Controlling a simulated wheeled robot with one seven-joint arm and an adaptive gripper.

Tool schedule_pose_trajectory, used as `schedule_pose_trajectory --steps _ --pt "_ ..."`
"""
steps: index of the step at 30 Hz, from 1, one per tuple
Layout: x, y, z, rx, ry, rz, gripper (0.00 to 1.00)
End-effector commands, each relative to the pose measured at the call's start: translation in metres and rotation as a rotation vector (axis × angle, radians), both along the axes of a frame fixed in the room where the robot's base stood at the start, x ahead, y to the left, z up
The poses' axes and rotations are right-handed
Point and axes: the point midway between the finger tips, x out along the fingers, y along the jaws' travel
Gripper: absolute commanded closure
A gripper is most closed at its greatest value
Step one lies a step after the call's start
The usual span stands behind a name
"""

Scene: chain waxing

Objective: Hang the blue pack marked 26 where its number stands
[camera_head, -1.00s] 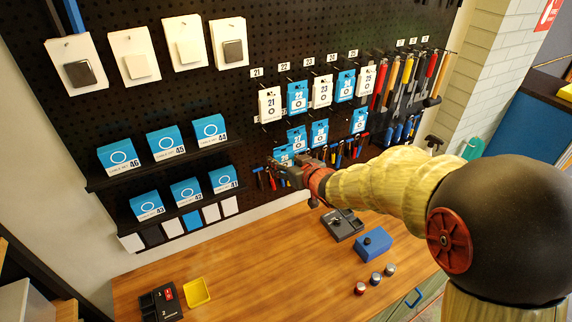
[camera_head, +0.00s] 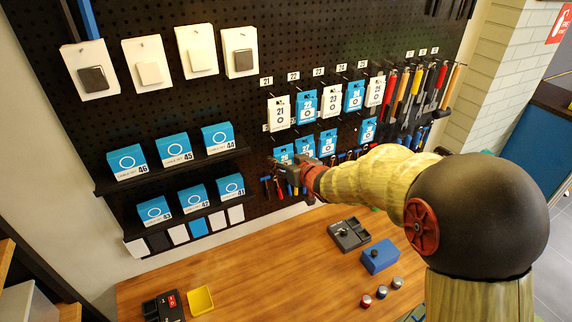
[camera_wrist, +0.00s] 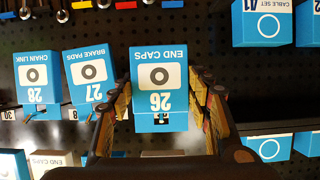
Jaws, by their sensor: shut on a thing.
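The blue pack marked 26, END CAPS (camera_wrist: 158,65), appears upside down in the wrist view, between the two fingers of my gripper (camera_wrist: 160,92). My gripper is shut on it. In the head view the pack (camera_head: 283,153) shows just above my gripper (camera_head: 292,164), in front of the pegboard at the left end of the lower row. Blue packs 27 (camera_wrist: 86,75) and 28 (camera_wrist: 37,78) hang beside it, apart from it, and look smaller in the wrist view. The hook and number label for 26 are hidden; I cannot tell whether the pack touches a hook.
Packs 21 (camera_head: 279,113) to 25 hang in the row above. Shelves with blue cable-set boxes (camera_head: 126,160) stand left. Hand tools (camera_head: 436,86) hang right, and small tools hang below the packs. The wooden table (camera_head: 250,262) lies below, with a blue box (camera_head: 380,256).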

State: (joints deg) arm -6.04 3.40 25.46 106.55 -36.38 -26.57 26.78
Motion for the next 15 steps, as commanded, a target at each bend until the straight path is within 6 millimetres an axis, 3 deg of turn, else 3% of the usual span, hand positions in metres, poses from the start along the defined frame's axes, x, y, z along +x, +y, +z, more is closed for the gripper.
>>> schedule_pose_trajectory --steps 15 --pt "0.023 0.010 -0.005 0.001 -0.002 0.000 0.76"
